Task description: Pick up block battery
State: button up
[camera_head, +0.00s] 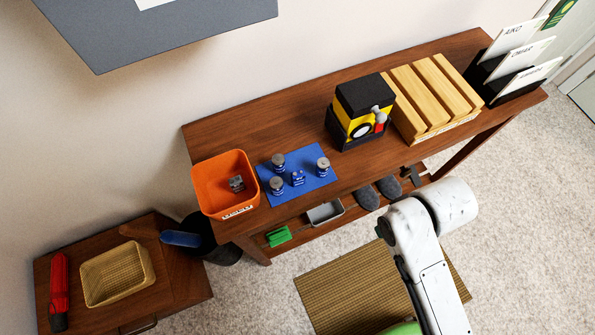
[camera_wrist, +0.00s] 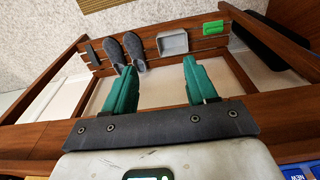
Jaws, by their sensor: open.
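A blue mat (camera_head: 310,160) lies on the hutch top, right of an orange bin (camera_head: 204,173). A small, squat blue block with a pale top, likely the block battery (camera_head: 298,178), sits near the mat's front middle. Several round, grey-topped blue cells (camera_head: 323,166) stand around it. A small grey item (camera_head: 237,183) lies in the orange bin, too small to identify. My gripper (camera_wrist: 160,68) has two teal fingers spread wide with nothing between them. Its fingers are not visible in the head view. In the wrist view, a blue piece marked NEW (camera_wrist: 296,172) shows at the bottom right; the battery is not visible there.
A black-and-yellow device (camera_head: 360,110), wooden slatted rack (camera_head: 432,95) and card holder (camera_head: 510,60) stand further right on the hutch (camera_head: 300,107). Slippers (camera_wrist: 134,46), a grey tray (camera_wrist: 172,43) and a green item (camera_wrist: 213,27) are on the lower shelf. A side table (camera_head: 180,290) stands left.

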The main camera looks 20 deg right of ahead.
aim_at(299, 177)
jog(key=u, duration=0.4)
jog(key=l+u, duration=0.1)
jog(key=u, duration=0.75)
jog(key=l+u, duration=0.1)
jog(key=u, duration=0.35)
jog(key=k+u, duration=0.1)
jog(key=u, duration=0.3)
jog(key=k+l+u, duration=0.1)
jog(key=k+l, duration=0.65)
jog(key=k, duration=0.25)
jog(key=l+u, duration=0.05)
